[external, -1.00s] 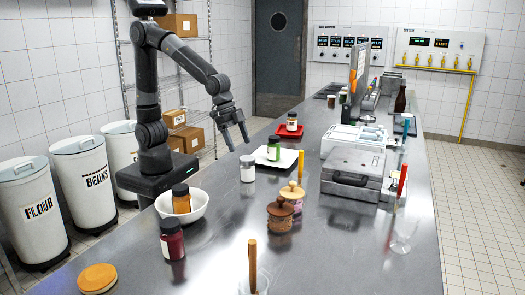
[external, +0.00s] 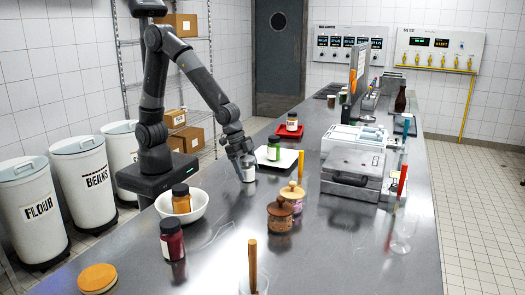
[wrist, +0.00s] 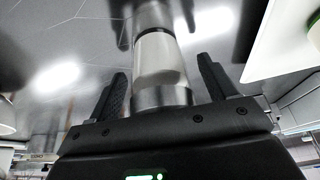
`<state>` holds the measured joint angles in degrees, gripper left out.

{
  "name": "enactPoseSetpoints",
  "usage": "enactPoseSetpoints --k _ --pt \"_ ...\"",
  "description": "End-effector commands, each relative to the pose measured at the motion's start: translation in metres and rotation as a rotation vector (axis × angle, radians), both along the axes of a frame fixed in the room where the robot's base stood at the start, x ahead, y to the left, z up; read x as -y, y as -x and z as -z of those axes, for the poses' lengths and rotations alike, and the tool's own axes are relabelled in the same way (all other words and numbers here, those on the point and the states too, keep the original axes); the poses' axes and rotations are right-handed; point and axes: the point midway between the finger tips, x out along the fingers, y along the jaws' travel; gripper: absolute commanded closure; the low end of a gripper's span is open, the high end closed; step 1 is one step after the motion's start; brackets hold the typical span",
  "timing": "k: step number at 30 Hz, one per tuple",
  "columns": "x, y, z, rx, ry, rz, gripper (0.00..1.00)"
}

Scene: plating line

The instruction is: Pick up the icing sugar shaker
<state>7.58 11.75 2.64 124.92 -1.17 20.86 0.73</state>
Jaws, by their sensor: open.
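The icing sugar shaker appears to be the white jar with a grey metal top (external: 248,174) standing on the steel counter; I cannot read its label. My gripper (external: 243,165) is lowered at it, with the fingers around or just beside its upper part. In the wrist view the white shaker (wrist: 161,62) stands between my two open fingers (wrist: 160,88), with a visible gap on each side.
A red tray (external: 283,132) lies farther back.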

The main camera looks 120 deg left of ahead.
Motion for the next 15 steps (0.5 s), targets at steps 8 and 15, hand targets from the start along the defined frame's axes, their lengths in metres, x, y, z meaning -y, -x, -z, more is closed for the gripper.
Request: enactPoseSetpoints --k 8,15 --pt "0.0001 -0.0007 0.0015 0.000 0.000 0.000 0.24" --pt "0.0001 -0.0007 0.0014 0.000 0.000 0.000 0.44"
